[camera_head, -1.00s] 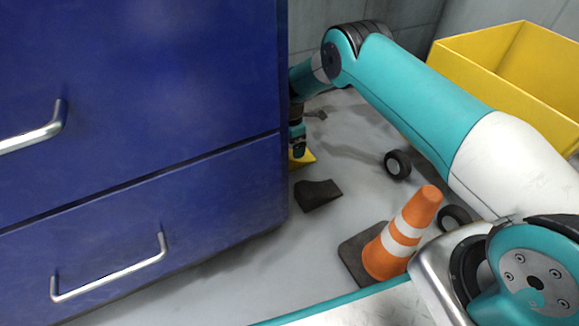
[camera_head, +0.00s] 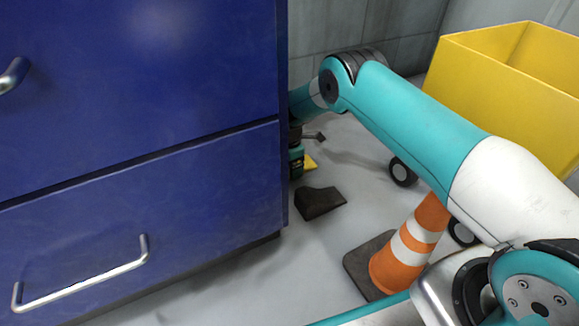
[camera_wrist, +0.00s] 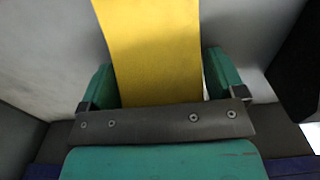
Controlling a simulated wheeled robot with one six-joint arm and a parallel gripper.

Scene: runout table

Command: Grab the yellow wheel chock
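The yellow wheel chock (camera_head: 309,162) is on the floor just past the edge of the blue cabinet, mostly hidden behind my gripper and the cabinet. In the wrist view the chock (camera_wrist: 152,45) runs from the top edge down between the two green fingers. My gripper (camera_wrist: 161,62) has one finger on each side of it. The left finger is close against the chock or touching it; a thin bright gap shows at the right finger. In the head view my gripper (camera_head: 296,160) is low beside the chock, partly cut off by the cabinet.
The blue cabinet (camera_head: 130,200) fills the left. A dark chock (camera_head: 319,203) lies in front of the yellow one. An orange and white cone (camera_head: 412,245) stands at lower right. A yellow bin (camera_head: 490,90) and black wheels (camera_head: 402,172) are at right.

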